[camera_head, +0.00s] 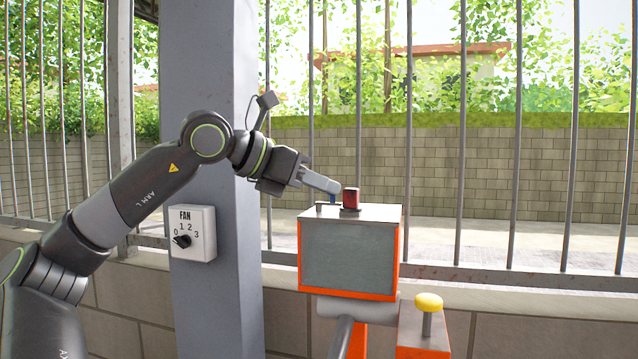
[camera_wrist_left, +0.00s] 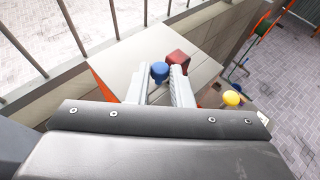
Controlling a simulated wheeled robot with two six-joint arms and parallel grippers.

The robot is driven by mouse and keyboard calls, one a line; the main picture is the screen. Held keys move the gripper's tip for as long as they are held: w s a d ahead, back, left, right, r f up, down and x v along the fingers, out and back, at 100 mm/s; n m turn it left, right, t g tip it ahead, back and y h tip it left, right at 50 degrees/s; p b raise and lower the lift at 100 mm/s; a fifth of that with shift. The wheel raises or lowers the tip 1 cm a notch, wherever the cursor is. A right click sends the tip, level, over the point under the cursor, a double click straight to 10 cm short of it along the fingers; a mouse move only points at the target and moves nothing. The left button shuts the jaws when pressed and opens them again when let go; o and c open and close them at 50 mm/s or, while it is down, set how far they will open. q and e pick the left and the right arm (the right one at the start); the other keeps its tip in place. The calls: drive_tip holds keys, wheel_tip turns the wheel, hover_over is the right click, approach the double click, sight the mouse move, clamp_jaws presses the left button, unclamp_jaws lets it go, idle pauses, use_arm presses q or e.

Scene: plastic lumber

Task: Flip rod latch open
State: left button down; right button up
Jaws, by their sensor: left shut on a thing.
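An orange box with a grey front panel and pale top (camera_head: 350,262) stands right of the pillar. On its top is a small blue knob (camera_head: 332,199), mostly covered by my fingers in the head view. A dark red block (camera_head: 351,197) stands just right of the knob. My left gripper (camera_head: 334,188) reaches in from the left and is shut on the blue knob. In the left wrist view, the fingers (camera_wrist_left: 160,85) lie on either side of the round blue knob (camera_wrist_left: 160,71), with the red block (camera_wrist_left: 177,60) close by. A rod under the knob is not clearly visible. My right gripper is not in view.
A white fan dial (camera_head: 194,233) is mounted on the grey pillar (camera_head: 215,310). A yellow mushroom knob (camera_head: 429,302) stands on a lower orange block at the right. Metal railing bars and a low wall run behind the box.

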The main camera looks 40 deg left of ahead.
use_arm(q)
drive_tip(key=shift+a+m+h, duration=0.1)
drive_tip(key=shift+m+h, duration=0.3)
drive_tip(key=shift+s+r+m+g+h, duration=0.15)
drive_tip(key=shift+m+g+h, duration=0.25)
drive_tip(key=shift+m+h, duration=0.35)
drive_tip(key=shift+a+m+g+h, duration=0.15)
drive_tip(key=shift+m+g+h, duration=0.25)
drive_tip(key=shift+m+h, duration=0.2)
drive_tip(key=shift+a+r+m+g+h+p, duration=0.15)
drive_tip(key=shift+a+m+g+h+p, duration=0.05)
drive_tip(key=shift+m+g+h+p, duration=0.9)
drive_tip(key=m+g+h+p, duration=0.1)
drive_tip(key=m+g+p, duration=0.1)
drive_tip(key=p, duration=0.2)
drive_tip(key=a+m+g+h+p, duration=0.1)
drive_tip(key=m+g+p, duration=0.2)
drive_tip(key=p, duration=0.2)
drive_tip(key=m+g+h+p, duration=0.2)
drive_tip(key=m+g+p, duration=0.1)
drive_tip(key=p, duration=0.1)
drive_tip(key=shift+a+r+m, duration=0.1)
drive_tip(key=shift+a+m, duration=0.05)
drive_tip(key=shift+m, duration=0.1)
drive_tip(key=shift+f+m+g+p, duration=0.25)
drive_tip(key=shift+m+g+p, duration=0.4)
drive_tip(key=shift+p, duration=0.65)
drive_tip(key=c, duration=1.3)
unclamp_jaws()
drive_tip(key=shift+a+f, duration=0.1)
